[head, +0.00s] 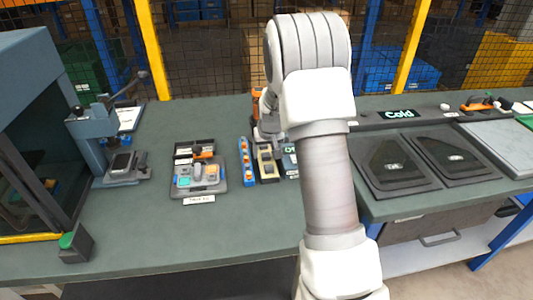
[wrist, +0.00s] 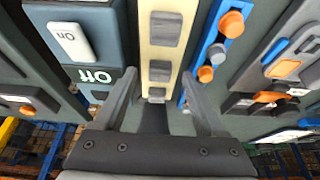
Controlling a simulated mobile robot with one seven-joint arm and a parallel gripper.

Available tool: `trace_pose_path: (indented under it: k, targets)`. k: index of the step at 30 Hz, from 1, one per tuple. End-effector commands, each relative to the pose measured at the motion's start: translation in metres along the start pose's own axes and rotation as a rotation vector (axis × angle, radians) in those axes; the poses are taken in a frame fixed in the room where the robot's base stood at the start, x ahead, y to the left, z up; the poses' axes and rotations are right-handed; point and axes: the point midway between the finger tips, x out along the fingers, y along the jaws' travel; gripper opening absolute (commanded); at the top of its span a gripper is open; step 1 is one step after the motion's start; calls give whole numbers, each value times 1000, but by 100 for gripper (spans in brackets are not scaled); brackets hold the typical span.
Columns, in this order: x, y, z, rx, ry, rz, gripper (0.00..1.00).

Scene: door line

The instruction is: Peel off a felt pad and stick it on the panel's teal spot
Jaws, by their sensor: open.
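A cream backing strip (wrist: 146,45) carries a row of grey square felt pads (wrist: 165,28). In the head view the strip (head: 266,166) lies on the bench, just left of my arm. My gripper (wrist: 159,78) is open, with its fingers on either side of the strip and a grey pad between them. Nothing is clearly held, and I cannot tell whether the fingers touch a pad. Two dark panels (head: 392,167) (head: 455,153) lie on the right of the bench. I cannot make out a teal spot on them.
A blue strip with orange knobs (wrist: 206,50) lies right of the cream strip. A grey-blue box marked On and Off (wrist: 80,42) stands on its left. A labelled tray (head: 183,194) with small parts, a lever press (head: 92,130) and a green-topped block (head: 75,243) stand farther left.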

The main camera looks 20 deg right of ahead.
Motion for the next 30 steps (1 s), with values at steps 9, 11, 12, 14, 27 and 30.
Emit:
trace_pose_path:
  k: [9,11,12,14,27,30]
  targets:
    - [8,0,0,0,0,0,72]
    - [8,0,0,0,0,0,72]
    - [8,0,0,0,0,0,72]
    - [8,0,0,0,0,0,62]
    - [8,0,0,-1,0,0,33]
    - [8,0,0,-1,0,0,15]
